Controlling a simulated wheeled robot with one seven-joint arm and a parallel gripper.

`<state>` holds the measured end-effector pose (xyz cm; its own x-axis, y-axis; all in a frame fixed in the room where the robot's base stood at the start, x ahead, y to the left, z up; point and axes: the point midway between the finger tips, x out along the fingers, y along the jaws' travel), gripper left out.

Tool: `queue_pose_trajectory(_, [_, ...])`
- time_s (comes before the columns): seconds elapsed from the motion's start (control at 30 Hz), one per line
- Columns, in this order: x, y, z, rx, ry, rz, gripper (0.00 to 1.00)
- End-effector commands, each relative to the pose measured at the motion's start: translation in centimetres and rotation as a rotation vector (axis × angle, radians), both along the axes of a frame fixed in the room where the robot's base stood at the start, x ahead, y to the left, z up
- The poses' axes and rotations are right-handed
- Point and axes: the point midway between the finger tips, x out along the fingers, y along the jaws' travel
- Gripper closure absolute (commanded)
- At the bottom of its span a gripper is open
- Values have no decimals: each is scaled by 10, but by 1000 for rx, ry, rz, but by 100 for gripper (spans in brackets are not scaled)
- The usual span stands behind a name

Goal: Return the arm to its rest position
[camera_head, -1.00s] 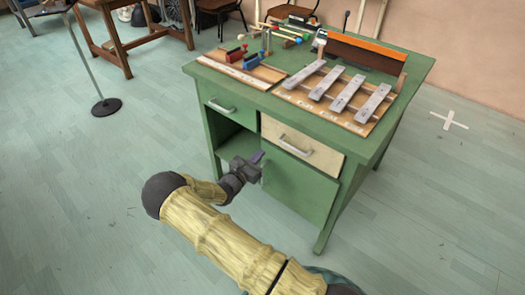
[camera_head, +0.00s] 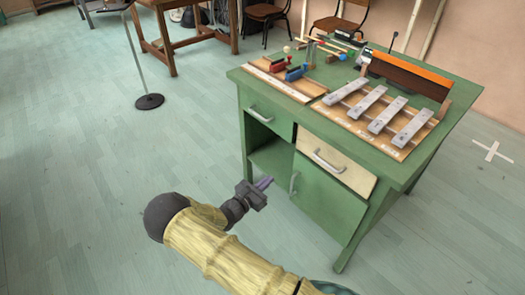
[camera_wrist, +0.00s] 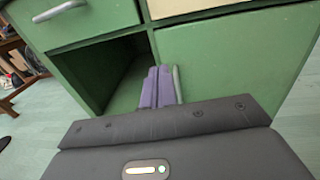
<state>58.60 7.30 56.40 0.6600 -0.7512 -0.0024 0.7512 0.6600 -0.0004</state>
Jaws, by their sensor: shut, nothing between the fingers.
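My gripper (camera_head: 265,182) is in front of the green desk (camera_head: 320,206), at the height of its open compartment. Its purple fingers are closed together with nothing between them. In the wrist view the shut fingers (camera_wrist: 158,86) point toward the edge between the dark open compartment (camera_wrist: 112,75) and the green door (camera_wrist: 235,65). The door's vertical handle (camera_wrist: 177,84) shows just right of the fingertips; I cannot tell whether they touch. My arm reaches in from the bottom of the head view.
The desktop holds metal bars on a wooden frame (camera_head: 378,120), red and blue blocks and mallets. A cream drawer (camera_head: 335,168) and a green drawer (camera_head: 266,113) are in the desk front. A stand with a round black base (camera_head: 149,101) is at left.

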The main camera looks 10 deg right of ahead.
Motion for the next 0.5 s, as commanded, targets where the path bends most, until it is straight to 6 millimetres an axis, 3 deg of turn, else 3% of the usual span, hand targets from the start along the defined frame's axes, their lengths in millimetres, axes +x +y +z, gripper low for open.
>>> queue_pose_trajectory(0.17, [-1,0,1,6,0,-4,100])
queue_pose_trajectory(0.27, [-5,-10,4,43,-2,-49,100])
queue_pose_trajectory(0.5, [-43,-62,23,315,-23,-352,100])
